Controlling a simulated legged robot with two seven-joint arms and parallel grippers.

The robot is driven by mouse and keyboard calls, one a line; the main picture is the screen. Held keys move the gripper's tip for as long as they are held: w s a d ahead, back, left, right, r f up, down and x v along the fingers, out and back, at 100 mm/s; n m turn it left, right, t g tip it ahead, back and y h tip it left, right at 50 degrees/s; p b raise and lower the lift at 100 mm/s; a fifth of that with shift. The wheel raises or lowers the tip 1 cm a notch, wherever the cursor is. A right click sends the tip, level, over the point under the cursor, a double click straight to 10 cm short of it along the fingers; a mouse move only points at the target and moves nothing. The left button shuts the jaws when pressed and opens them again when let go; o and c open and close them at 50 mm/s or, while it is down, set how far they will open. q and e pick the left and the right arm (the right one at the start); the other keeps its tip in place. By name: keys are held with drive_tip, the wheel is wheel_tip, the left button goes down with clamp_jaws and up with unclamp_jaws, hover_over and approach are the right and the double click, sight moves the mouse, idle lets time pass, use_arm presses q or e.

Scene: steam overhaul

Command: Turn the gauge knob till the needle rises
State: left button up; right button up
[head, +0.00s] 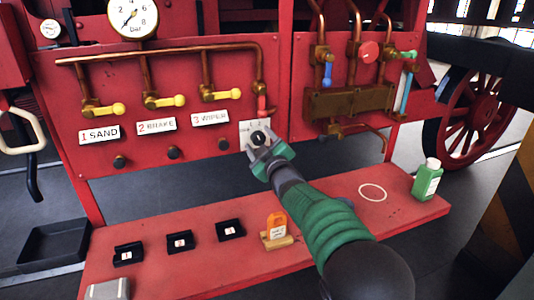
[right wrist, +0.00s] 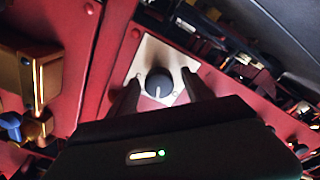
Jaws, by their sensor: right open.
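The gauge knob (head: 258,138) is a round black knob with a white mark on a pale square plate on the red panel. It also shows in the right wrist view (right wrist: 159,84), between my gripper's two dark fingers. My right gripper (head: 263,146) is open at the knob, one finger on each side; I cannot tell if they touch it. The white round gauge (head: 132,17) marked "bar" is at the top left, cut by the picture edge. Its dark needle points to the lower left. My left gripper is not in view.
Yellow-handled valves (head: 165,101) and copper pipes are left of the knob, above labels SAND, BRAKE and WIPER. A red bench (head: 150,250) below holds black holders, an orange tag on a stand (head: 277,230) and a green bottle (head: 427,180). A black tray (head: 50,244) is at left.

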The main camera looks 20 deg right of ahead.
drive_tip(key=s, duration=1.6)
drive_tip(key=shift+d+f, duration=0.2)
drive_tip(key=shift+f, duration=0.2)
drive_tip(key=shift+f, duration=0.1)
